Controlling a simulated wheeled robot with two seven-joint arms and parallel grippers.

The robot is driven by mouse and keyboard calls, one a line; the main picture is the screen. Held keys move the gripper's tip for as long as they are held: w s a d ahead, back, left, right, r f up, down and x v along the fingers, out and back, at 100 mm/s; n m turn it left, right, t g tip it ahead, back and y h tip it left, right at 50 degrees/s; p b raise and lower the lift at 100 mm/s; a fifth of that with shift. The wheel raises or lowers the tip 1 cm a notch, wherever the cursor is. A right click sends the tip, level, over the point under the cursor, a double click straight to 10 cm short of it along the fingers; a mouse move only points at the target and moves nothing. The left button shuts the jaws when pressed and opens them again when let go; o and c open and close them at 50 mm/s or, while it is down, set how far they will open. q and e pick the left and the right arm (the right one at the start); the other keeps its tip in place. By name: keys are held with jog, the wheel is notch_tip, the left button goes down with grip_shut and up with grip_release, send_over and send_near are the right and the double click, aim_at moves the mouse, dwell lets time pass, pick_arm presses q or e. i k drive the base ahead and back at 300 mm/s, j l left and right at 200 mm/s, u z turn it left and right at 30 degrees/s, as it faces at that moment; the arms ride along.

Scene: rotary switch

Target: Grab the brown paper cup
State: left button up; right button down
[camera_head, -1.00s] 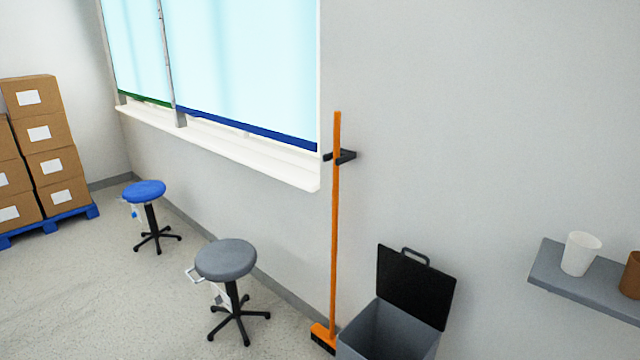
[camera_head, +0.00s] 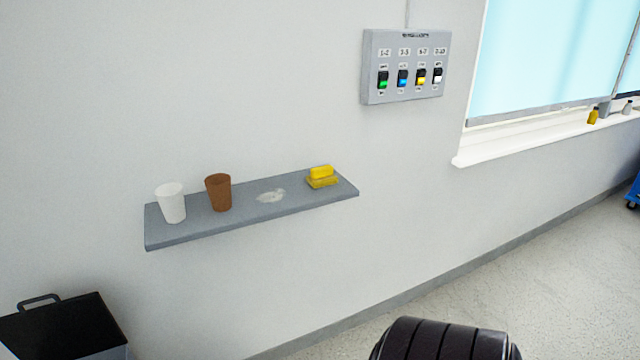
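The brown paper cup (camera_head: 218,193) stands upright on a grey wall shelf (camera_head: 190,234), left of the shelf's middle. A white cup (camera_head: 171,203) stands just to its left, with a small gap between them. Neither of my grippers shows in the head view. A dark ribbed rounded part at the bottom edge may be part of my own body.
A yellow sponge-like block (camera_head: 321,177) and a pale patch (camera_head: 271,196) are on the shelf right of the brown cup. A switch panel (camera_head: 404,66) hangs above right.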

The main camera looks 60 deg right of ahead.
aim_at(218, 185)
jog(key=z, duration=1.35)
jog(key=i+l, duration=0.2)
jog(key=i+l+u, duration=0.2)
jog(key=l, duration=0.15)
jog(key=i+l+u, duration=0.25)
jog(key=l+u, duration=0.2)
jog(key=l, duration=0.25)
jog(key=i+l+u, duration=0.2)
jog(key=l, duration=0.25)
jog(key=k+j, duration=0.05)
